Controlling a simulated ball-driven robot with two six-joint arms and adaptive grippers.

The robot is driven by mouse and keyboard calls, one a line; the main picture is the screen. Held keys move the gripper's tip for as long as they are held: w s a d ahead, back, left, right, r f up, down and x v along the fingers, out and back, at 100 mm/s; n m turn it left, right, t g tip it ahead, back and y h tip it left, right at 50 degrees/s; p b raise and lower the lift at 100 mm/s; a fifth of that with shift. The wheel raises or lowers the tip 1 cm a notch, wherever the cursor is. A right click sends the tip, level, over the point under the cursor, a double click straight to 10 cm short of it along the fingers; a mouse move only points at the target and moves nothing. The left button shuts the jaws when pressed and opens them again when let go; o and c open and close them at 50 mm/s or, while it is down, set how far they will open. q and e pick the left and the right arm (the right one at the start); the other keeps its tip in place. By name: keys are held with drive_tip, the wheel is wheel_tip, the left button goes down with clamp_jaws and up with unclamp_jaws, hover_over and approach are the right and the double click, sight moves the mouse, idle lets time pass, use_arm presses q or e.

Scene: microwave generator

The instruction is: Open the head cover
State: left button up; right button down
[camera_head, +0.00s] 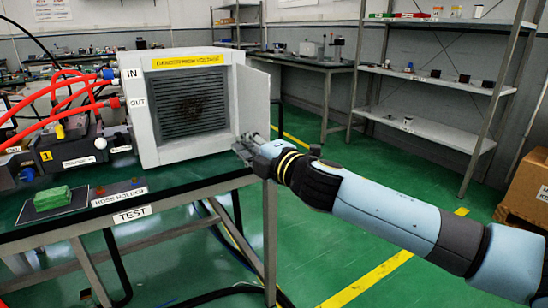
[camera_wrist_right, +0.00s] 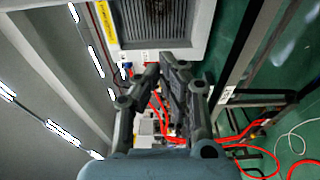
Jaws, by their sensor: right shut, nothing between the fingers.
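The white generator box (camera_head: 150,110) stands on the table, its front grille (camera_head: 190,100) exposed under a yellow danger label. A white panel (camera_head: 253,98), which looks like the head cover, stands out at the right edge of the grille, swung away from it. My right gripper (camera_head: 245,148) is shut and empty by the lower edge of this panel; I cannot tell whether it touches. In the right wrist view the closed fingers (camera_wrist_right: 163,75) lie below the grille (camera_wrist_right: 155,20). My left gripper is not in view.
Red hoses (camera_head: 60,90) run to the IN and OUT ports on the box's left. A green block (camera_head: 52,198) lies on the dark table (camera_head: 190,178) near the hose holder. A metal shelf (camera_head: 430,85) stands behind right, a cardboard box (camera_head: 527,190) at far right. Green floor is free between.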

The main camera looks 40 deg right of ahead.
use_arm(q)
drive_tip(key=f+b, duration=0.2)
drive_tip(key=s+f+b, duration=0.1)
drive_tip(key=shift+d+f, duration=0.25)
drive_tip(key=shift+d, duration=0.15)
use_arm(e)
drive_tip(key=s+d, duration=0.3)
drive_tip(key=s, duration=0.6)
drive_tip(key=shift+d+f, duration=0.15)
drive_tip(key=shift+f, duration=0.05)
drive_tip(key=shift+w+r, duration=0.1)
